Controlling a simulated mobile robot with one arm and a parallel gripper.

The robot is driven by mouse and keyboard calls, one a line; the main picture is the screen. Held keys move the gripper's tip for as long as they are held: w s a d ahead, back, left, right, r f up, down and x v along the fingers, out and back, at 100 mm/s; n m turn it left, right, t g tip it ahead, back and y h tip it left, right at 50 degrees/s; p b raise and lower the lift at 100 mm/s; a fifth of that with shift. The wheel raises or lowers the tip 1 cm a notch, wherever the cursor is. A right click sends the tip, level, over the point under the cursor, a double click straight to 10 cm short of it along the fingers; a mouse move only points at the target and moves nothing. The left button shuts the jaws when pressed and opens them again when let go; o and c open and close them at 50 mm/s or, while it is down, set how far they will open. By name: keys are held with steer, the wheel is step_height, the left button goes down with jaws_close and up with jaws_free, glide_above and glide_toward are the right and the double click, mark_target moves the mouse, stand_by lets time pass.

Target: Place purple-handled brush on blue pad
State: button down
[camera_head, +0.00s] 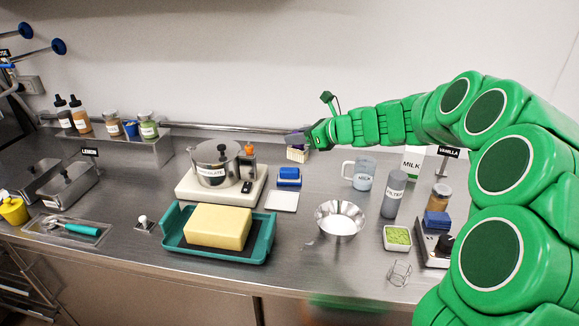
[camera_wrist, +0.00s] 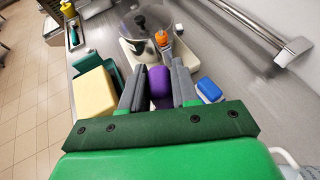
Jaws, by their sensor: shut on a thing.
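My gripper (camera_head: 297,141) is raised over the back of the steel counter, near the wall rail. In the wrist view its grey fingers (camera_wrist: 160,82) are shut on the purple handle of the brush (camera_wrist: 160,90). In the head view the brush (camera_head: 297,154) shows below the fingers, with a pale lower part that looks like bristles. A blue pad-like block with a white base (camera_head: 289,176) lies on the counter just below and left of the brush in the picture. It also shows right of the fingers in the wrist view (camera_wrist: 209,89). I cannot tell the brush's exact height.
A steel pot (camera_head: 215,165) on a white base stands left of the blue block. A white square plate (camera_head: 282,201) lies in front. A teal tray (camera_head: 176,245) holds a yellow block (camera_head: 218,226). A metal bowl (camera_head: 339,219) and measuring jug (camera_head: 361,174) stand right.

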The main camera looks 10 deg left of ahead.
steer(key=w+a+f, duration=0.4)
steer(key=w+f, duration=0.5)
steer(key=w, duration=0.4)
steer(key=shift+a, duration=0.2)
steer(key=shift+w+f, duration=0.2)
steer(key=shift+f, duration=1.7)
steer(key=shift+f, duration=0.1)
steer(key=c, duration=0.8)
jaws_free()
steer(key=shift+c, duration=0.2)
